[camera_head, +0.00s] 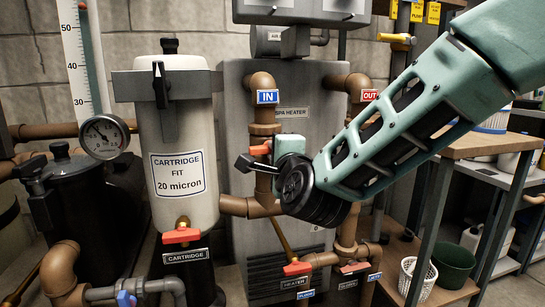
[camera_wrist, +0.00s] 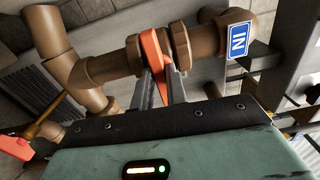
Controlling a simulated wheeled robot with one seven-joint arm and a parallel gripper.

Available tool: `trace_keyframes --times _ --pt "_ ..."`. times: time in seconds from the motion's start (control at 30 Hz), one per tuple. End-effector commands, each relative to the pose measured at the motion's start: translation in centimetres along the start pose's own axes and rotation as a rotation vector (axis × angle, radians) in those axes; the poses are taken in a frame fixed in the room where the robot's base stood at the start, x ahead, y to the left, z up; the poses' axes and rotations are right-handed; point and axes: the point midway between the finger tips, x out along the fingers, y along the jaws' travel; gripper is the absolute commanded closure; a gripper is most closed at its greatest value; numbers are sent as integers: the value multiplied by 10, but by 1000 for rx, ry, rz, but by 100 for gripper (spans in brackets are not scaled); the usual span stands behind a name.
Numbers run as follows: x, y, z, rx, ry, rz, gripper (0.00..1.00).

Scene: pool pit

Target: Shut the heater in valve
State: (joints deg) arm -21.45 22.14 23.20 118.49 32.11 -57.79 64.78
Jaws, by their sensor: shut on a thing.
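The heater in valve is on the vertical brown pipe under the blue IN label (camera_head: 267,97). Its orange handle (camera_head: 260,149) shows just above my gripper (camera_head: 256,164), partly hidden by it. In the wrist view the orange handle (camera_wrist: 153,55) lies between the two grey fingers of my gripper (camera_wrist: 160,88), which are shut on it. There it sticks out from the brown pipe toward my gripper and looks set across the pipe. The IN label also shows in the wrist view (camera_wrist: 233,41).
The grey spa heater (camera_head: 240,95) stands behind the pipe. The OUT pipe (camera_head: 358,88) is to its right. A cartridge filter (camera_head: 180,125) stands to the left. Another orange-handled valve (camera_head: 297,268) is low in front. A wooden shelf (camera_head: 475,146) is at the right.

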Motion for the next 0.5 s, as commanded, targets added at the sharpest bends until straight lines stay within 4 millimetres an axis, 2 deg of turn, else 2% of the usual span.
trace_keyframes --times 0.03,0.07,0.1,0.13,0.5 --pt "0 1 0 1 1 2 100" --pt "0 1 0 0 1 2 77" --pt "0 0 0 0 1 2 66" --pt "0 0 0 0 1 2 60" --pt "0 0 0 -3 0 1 60"
